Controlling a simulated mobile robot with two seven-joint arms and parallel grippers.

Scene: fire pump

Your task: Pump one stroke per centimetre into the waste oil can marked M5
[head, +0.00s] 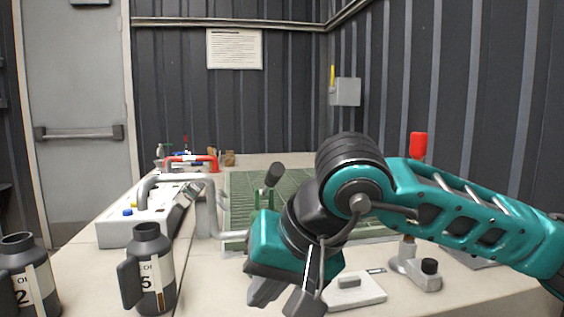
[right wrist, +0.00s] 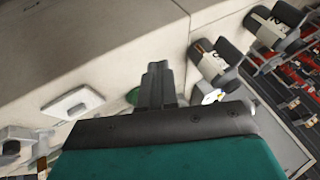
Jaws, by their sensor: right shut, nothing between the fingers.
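The dark grey can (head: 148,270) with a white label reading 5 stands on the bench at front left; the label is partly turned away, and a dark strip shows low on it. A second dark can (head: 22,285) with a 2 stands at the far left edge. Two cans also show in the right wrist view (right wrist: 212,62). The pale pump unit (head: 125,230) with a grey bent pipe (head: 180,178) stands behind the 5 can. A dark-knobbed lever (head: 272,176) rises behind my right gripper (head: 285,300), which is shut and empty, pointing down right of the 5 can. My left gripper is not in view.
A green grated tray (head: 240,190) lies behind my right arm. A pale block (head: 350,290) and a small grey fitting with a black knob (head: 428,268) sit on the bench at right. Bare bench lies between the 5 can and my gripper.

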